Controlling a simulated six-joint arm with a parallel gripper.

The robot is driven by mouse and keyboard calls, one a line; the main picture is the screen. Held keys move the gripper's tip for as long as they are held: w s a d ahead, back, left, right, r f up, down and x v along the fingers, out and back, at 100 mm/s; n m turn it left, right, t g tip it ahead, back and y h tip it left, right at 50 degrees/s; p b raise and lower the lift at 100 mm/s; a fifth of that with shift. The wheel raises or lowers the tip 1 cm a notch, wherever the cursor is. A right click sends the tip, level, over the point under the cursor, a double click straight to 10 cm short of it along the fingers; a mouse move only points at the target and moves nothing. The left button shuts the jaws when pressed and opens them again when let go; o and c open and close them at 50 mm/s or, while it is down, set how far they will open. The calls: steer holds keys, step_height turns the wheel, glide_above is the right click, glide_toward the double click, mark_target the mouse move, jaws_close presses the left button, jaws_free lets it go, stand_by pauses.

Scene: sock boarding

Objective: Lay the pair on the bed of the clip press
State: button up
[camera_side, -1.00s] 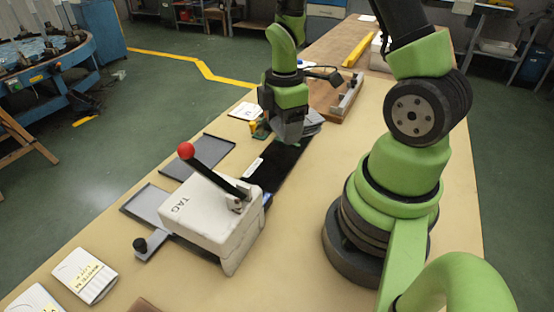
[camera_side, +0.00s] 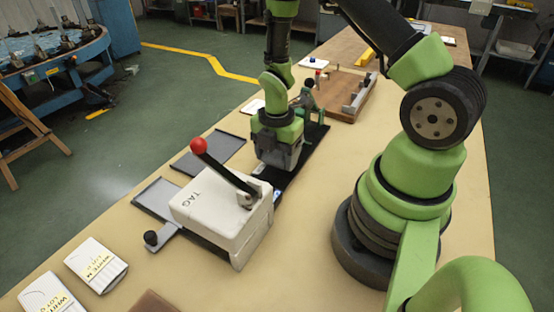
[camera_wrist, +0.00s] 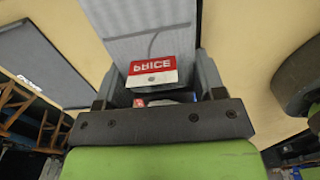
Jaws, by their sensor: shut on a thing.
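My gripper (camera_side: 278,160) points down over the long black board (camera_side: 311,143), close to the white press marked TAG (camera_side: 222,208). The press has a black lever with a red knob. In the wrist view my gripper (camera_wrist: 158,88) is shut on the pale grey folded pair (camera_wrist: 150,25), which carries a red and white PRICE label (camera_wrist: 152,72). The jaws hide part of the pair, and in the side view I cannot make it out. A green clamp (camera_side: 306,97) with a black knob stands at the board's far end. I cannot tell whether the pair touches the board.
Two dark flat trays, one farther (camera_side: 208,154) and one nearer (camera_side: 156,197), lie left of the press. A brown wooden board with a metal rail (camera_side: 345,95) lies behind. The table between press and arm base is clear.

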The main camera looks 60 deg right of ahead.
steer(key=shift+f, duration=0.8)
steer(key=shift+f, duration=0.15)
steer(key=o, duration=1)
